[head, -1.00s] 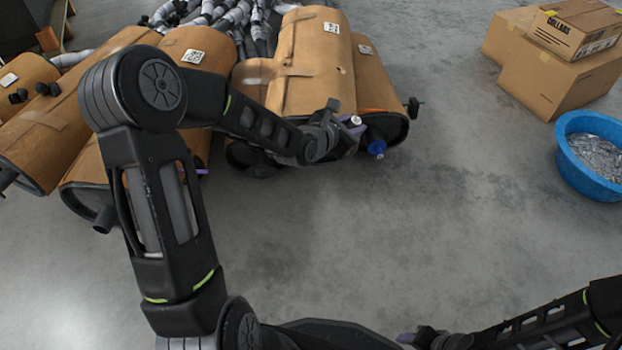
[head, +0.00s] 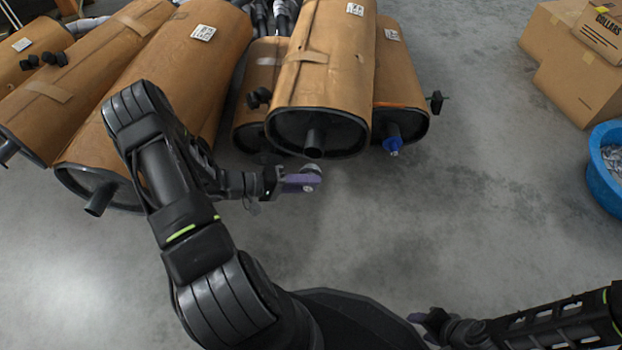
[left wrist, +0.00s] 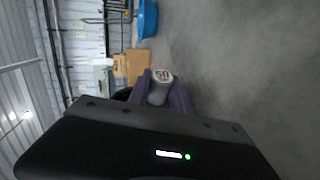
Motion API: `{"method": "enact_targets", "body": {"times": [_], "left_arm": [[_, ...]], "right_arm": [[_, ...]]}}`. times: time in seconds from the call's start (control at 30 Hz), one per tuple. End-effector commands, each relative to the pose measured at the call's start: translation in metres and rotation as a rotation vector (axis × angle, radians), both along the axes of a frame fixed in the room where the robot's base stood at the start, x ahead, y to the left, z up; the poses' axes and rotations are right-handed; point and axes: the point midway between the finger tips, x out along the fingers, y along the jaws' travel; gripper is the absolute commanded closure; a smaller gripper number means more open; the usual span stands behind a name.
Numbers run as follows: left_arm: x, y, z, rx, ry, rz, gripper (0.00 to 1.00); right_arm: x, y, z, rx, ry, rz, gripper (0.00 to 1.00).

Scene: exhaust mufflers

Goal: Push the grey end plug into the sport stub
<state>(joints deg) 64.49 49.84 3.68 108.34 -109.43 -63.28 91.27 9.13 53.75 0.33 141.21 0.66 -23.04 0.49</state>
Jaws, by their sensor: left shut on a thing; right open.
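My left gripper (head: 302,180) is shut on the grey end plug (head: 313,169), in front of the mufflers. In the left wrist view the grey plug (left wrist: 161,76) sits between the two purple fingers, its round pale face outward. In the head view the plug appears just below the open stub (head: 313,142) of the middle, topmost muffler (head: 320,60); whether they touch is unclear. I see no label telling which stub is the sport one. My right gripper (head: 425,322) is open and empty low in the head view, partly hidden by its own arm.
A blue plug (head: 392,141) sits at the stub of the right muffler (head: 397,75). Another stub (head: 100,200) sticks out of a left muffler (head: 170,80). Cardboard boxes (head: 575,75) and a blue tub (head: 603,185) stand at the right. The floor in front is clear.

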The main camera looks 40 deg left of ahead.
Motion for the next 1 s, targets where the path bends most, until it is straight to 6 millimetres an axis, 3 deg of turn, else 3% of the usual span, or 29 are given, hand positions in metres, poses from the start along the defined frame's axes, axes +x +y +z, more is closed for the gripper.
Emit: {"method": "enact_targets", "body": {"times": [0.47, 1.0], "left_arm": [[0.007, 0.003, -0.001, 0.0, 0.002, 0.002, 1.0], [0.045, 0.023, -0.002, 0.002, 0.001, 0.001, 1.0]], "right_arm": [[0.0, 0.0, -0.004, 0.0, 0.0, 0.0, 0.53], [0.005, -0.001, -0.026, 0.003, -0.005, -0.005, 0.53]]}}
